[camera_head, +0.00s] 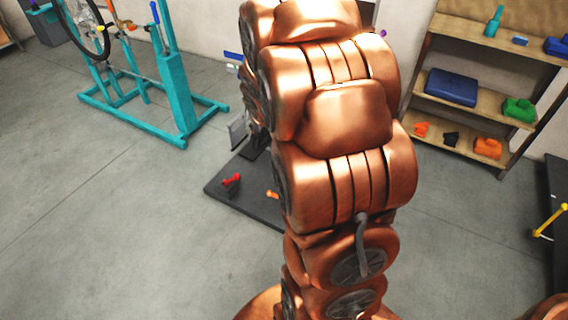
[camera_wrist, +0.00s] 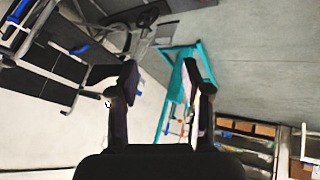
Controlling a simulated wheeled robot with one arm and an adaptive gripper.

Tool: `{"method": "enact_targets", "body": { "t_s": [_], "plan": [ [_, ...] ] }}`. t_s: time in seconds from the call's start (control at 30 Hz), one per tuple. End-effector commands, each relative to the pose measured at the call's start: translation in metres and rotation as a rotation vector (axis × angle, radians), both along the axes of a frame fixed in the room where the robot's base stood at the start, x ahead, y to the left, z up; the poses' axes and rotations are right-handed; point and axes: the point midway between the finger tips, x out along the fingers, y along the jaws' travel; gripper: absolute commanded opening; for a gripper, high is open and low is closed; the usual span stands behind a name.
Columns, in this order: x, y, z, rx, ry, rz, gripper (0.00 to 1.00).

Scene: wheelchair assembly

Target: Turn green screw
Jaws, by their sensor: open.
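I cannot make out a green screw in either view. My gripper (camera_wrist: 160,75) shows in the wrist view with its two dark fingers wide apart. It is open, and nothing sits between the fingers. Past them, the wrist view is tilted and shows the teal stand (camera_wrist: 175,75) at a distance. A dark-framed structure with black panels (camera_wrist: 55,60) is at the upper left of that view. In the head view my copper arm covers the middle and hides my gripper and what lies behind it.
In the head view the teal stand (camera_head: 174,90) holds a wheel (camera_head: 85,25) at the left. A dark platform (camera_head: 235,200) bears a red item (camera_head: 231,180). A wooden shelf (camera_head: 470,115) with a blue case (camera_head: 451,87) stands at the right. The left floor is clear.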

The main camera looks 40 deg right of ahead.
Motion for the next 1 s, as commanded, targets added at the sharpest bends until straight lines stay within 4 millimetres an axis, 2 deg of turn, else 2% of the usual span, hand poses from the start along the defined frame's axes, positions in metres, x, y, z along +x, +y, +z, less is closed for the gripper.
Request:
{"method": "enact_targets", "body": {
  "t_s": [0.03,0.3,0.5,0.77,0.9,1.0],
  "plan": [
    [0.009,-0.017,-0.028,-0.006,-0.026,0.005,0.48],
    [0.055,-0.086,-0.105,-0.038,-0.224,0.08,0.48],
    [0.073,-0.123,-0.166,-0.026,-0.382,0.143,0.48],
    [0.073,-0.155,-0.241,0.026,-0.617,0.211,0.48],
    [0.063,-0.164,-0.275,0.065,-0.756,0.238,0.48],
    [0.053,-0.167,-0.294,0.094,-0.848,0.248,0.48]
  ]
}}
